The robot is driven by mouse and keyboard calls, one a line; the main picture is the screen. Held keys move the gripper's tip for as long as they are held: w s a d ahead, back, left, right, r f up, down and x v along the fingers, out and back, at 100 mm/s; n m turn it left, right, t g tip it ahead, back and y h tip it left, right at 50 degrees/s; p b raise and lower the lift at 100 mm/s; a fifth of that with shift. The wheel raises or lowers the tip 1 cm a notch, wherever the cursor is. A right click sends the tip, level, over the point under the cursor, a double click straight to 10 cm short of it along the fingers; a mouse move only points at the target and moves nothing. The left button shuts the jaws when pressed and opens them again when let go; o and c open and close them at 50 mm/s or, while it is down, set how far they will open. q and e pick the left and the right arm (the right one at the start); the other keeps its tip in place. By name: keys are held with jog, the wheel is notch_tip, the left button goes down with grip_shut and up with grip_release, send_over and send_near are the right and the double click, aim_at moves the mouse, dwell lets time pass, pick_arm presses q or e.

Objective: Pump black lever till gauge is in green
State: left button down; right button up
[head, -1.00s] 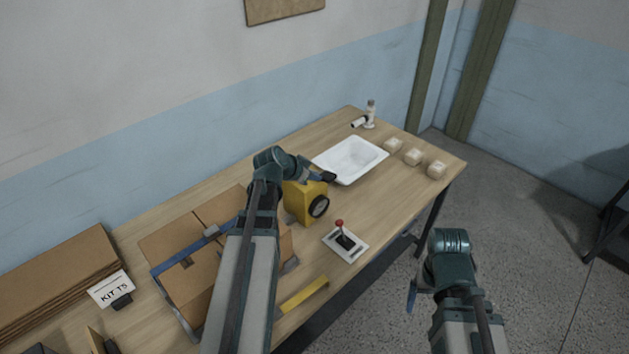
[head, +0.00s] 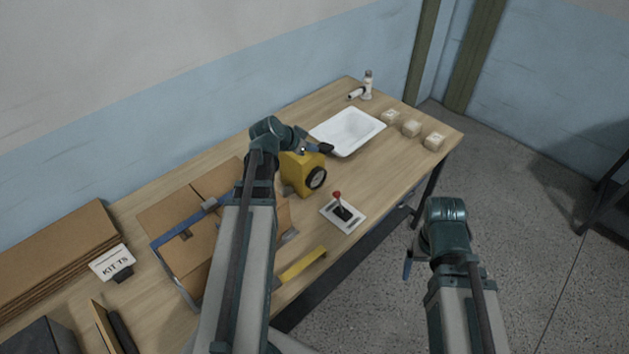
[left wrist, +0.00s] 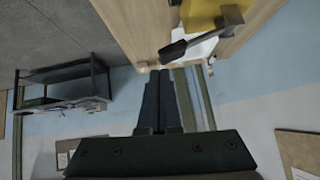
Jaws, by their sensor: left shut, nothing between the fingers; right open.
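The yellow pump box (head: 298,172) stands on the table, with a dark round gauge (head: 316,178) on its side; the needle and any green zone are too small to read. The black lever (head: 325,148) sticks out from the box top to the right. In the left wrist view the lever's black grip (left wrist: 174,49) and grey shaft show beside the yellow box (left wrist: 205,14). My left gripper (head: 300,133) is shut and empty by the lever; its fingertips (left wrist: 158,74) lie close to the grip, contact unclear. My right gripper (head: 408,266) is open, off the table's front edge.
A red-knobbed stick on a white plate (head: 356,221) stands in front of the box. A white tub shell (head: 335,143), several wrapped blocks (head: 411,128) and a bottle (head: 368,84) are farther back. Cardboard (head: 195,225) and a yellow bar (head: 302,266) lie nearer.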

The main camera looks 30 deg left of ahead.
pick_arm(q)
jog(key=w+a+r+n+g+h+p, duration=0.1)
jog(key=w+a+r+h+p, duration=0.1)
jog(key=a+r+p, duration=0.3)
jog(key=shift+w+a+r+n+h, duration=0.35)
jog(key=shift+a+r+h, duration=0.25)
jog(key=shift+a, duration=0.45)
jog(key=shift+f, duration=0.1)
jog(key=b, duration=0.7)
send_over(325, 144)
jog(key=s+a, duration=0.2)
jog(key=f, duration=0.7)
jog(key=shift+a+f, duration=0.2)
jog(key=shift+f, duration=0.15)
jog(key=shift+s+d+f+b, duration=0.1)
jog(key=shift+s+f+b, duration=0.05)
jog(key=shift+f+b, duration=0.35)
jog(key=shift+s+d+f+b, duration=0.1)
jog(key=shift+s+f+b, duration=0.05)
jog(key=shift+f+b, duration=0.3)
jog(key=shift+d+f+b, duration=0.2)
jog(key=shift+f+b, duration=0.35)
jog(key=shift+b, duration=0.1)
